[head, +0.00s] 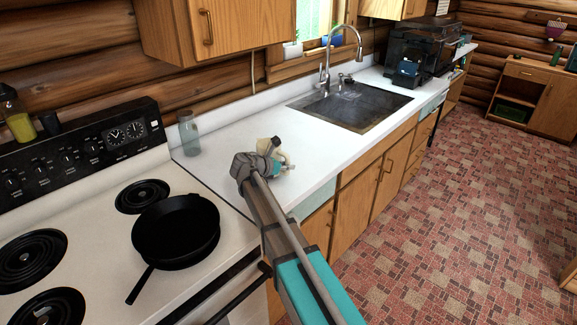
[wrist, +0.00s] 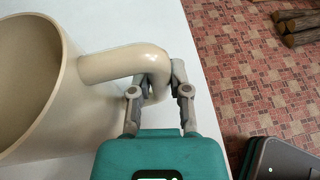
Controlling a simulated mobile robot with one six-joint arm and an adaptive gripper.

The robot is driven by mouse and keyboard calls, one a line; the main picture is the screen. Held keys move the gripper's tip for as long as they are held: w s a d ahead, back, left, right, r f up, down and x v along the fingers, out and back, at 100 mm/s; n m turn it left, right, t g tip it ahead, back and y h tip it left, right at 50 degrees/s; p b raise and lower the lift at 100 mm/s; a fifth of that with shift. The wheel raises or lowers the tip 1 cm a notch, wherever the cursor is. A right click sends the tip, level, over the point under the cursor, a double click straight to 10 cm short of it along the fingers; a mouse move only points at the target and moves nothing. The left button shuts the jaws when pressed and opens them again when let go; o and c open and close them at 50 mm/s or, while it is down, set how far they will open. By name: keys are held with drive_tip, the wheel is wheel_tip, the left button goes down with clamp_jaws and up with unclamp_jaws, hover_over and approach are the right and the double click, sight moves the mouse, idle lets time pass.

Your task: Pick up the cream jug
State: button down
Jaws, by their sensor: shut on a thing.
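The cream jug (wrist: 45,95) fills the left of the wrist view, with its open mouth and its curved handle showing. My gripper (wrist: 161,80) is shut on the jug's handle (wrist: 118,62).
A black skillet (head: 176,231) sits on the stove (head: 105,195) left of my arm. A glass jar (head: 188,132) stands at the back of the white counter (head: 225,140). A sink (head: 350,106) lies beyond.

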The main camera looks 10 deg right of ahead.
drive_tip(key=shift+r+p, duration=0.7)
drive_tip(key=shift+r, duration=0.15)
drive_tip(key=s+a+r+p, duration=0.8)
drive_tip(key=s+r+p, duration=0.1)
drive_tip(key=s, duration=0.2)
drive_tip(key=shift+r+p, duration=0.35)
drive_tip(key=shift+r, duration=0.05)
drive_tip(key=shift+s, duration=0.2)
idle(1.5)
